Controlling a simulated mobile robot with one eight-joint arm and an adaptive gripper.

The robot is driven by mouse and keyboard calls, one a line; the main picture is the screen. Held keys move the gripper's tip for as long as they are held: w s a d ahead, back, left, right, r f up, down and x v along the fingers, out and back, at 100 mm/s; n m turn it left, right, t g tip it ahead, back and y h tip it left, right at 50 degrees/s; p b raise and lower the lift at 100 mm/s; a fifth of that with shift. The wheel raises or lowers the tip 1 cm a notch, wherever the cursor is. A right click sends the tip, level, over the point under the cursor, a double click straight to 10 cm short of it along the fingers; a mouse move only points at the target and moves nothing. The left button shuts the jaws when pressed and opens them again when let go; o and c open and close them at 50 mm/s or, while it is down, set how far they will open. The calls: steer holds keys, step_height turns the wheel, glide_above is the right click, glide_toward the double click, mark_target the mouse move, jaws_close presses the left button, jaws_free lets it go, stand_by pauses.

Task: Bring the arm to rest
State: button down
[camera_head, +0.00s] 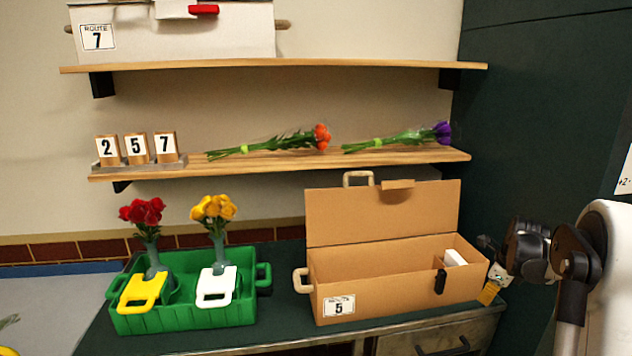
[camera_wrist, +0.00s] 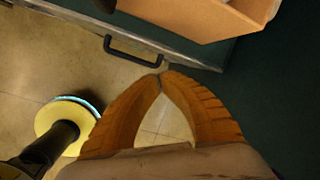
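My gripper (camera_head: 489,291) hangs beside the right end of the open cardboard box (camera_head: 390,291), at the right of the head view. In the wrist view its orange fingertips (camera_wrist: 161,78) meet with nothing between them. My arm is folded at the right edge of the head view. The box has its lid raised, a label reading 5 and a white item (camera_head: 454,258) inside at the right. In the wrist view a corner of the box (camera_wrist: 190,22) shows at the top, apart from the fingers.
A green crate (camera_head: 185,318) holds red flowers (camera_head: 142,213) and yellow flowers (camera_head: 213,208) in vases. The shelf above (camera_head: 290,162) bears orange flowers (camera_head: 322,137), purple flowers (camera_head: 442,132) and number blocks 2, 5, 7 (camera_head: 137,148). A drawer handle (camera_wrist: 132,52) and open floor lie below my gripper.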

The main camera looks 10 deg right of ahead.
steer(key=s+a+r+n+t, duration=0.1)
steer(key=s+a+r+n, duration=0.3)
steer(key=a+r+n, duration=0.5)
steer(key=s+a+r+n+t, duration=0.1)
steer(key=s+a+r+n, duration=0.35)
steer(key=a, duration=0.85)
steer(key=s+a+f+n+t, duration=0.1)
steer(key=s+a+n, duration=1.3)
steer(key=s, duration=0.3)
steer(key=shift+s+a+f+n+t, duration=0.3)
steer(key=shift+f+n+t, duration=0.1)
steer(key=shift+n, duration=0.45)
